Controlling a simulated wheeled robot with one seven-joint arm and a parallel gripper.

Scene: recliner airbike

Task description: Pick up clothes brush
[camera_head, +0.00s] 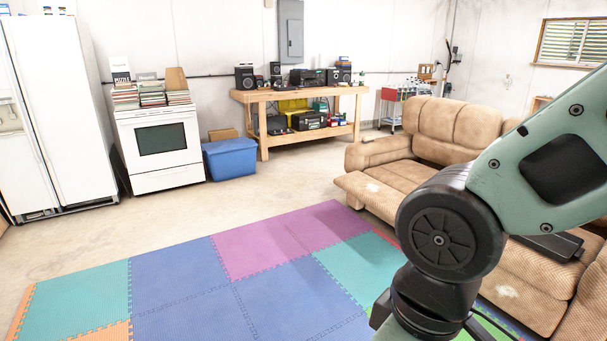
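I cannot make out a clothes brush for certain. My arm fills the right side of the view and hides part of the sofa. My gripper is outside the picture, so its state is not shown.
A colored foam mat (180,290) covers the near floor. Bare floor (260,195) lies beyond it. A white fridge (65,110), a stove (160,150), a blue bin (230,159) and a wooden workbench (263,140) stand behind. A flat black object (553,245) lies on the sofa.

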